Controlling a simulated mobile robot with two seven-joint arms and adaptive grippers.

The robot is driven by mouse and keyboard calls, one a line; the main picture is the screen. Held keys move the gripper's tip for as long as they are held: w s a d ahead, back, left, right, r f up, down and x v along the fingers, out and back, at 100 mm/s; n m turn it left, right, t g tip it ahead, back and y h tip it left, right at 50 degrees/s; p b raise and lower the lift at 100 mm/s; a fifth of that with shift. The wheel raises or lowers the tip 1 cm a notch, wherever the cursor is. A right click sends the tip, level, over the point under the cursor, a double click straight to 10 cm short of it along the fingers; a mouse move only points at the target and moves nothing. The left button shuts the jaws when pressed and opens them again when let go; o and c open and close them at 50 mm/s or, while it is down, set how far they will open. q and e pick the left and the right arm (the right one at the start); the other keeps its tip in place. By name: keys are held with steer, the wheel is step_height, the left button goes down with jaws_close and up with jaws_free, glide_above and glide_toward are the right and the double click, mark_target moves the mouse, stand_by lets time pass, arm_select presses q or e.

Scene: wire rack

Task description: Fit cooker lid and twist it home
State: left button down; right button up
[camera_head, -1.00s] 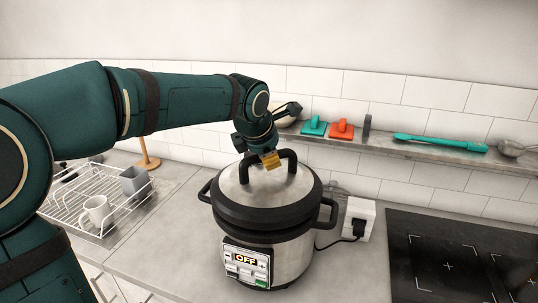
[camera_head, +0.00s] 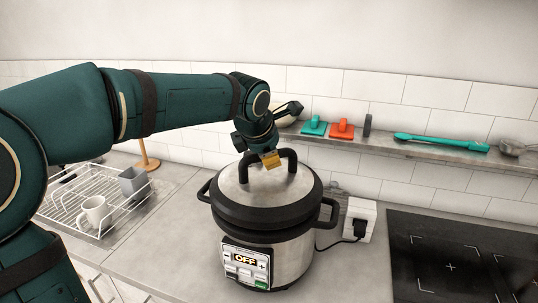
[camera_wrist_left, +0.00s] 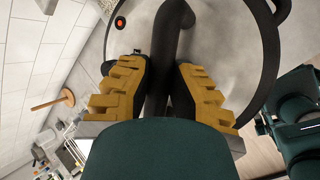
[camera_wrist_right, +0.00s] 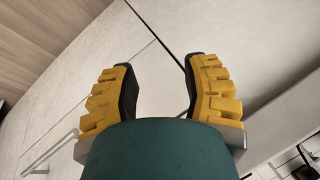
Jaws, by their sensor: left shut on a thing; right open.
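The pressure cooker (camera_head: 290,254) stands on the counter with a black handle at each side and a panel reading OFF. Its steel lid (camera_head: 238,190) sits on top, with a black rim and an arched black handle. In the left wrist view the lid handle (camera_wrist_left: 168,60) runs between the yellow finger pads. My left gripper (camera_head: 270,160) is shut on that handle from above; it also shows in the left wrist view (camera_wrist_left: 165,85). Whether the lid is locked to the pot I cannot tell. My right gripper (camera_wrist_right: 160,85) is open and empty, facing pale cabinet fronts.
A wire dish rack (camera_head: 70,208) with a white mug (camera_head: 93,212) and a grey cup (camera_head: 133,184) stands at left. A socket box (camera_head: 358,218) and black hob (camera_head: 450,260) are at right. A shelf (camera_head: 400,147) with utensils runs behind.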

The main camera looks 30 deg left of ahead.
arm_select(q)
steer(key=shift+f+t+b, duration=0.3)
steer(key=shift+f+b, duration=0.3)
steer(key=shift+b, duration=1.85)
stand_by(2.5)
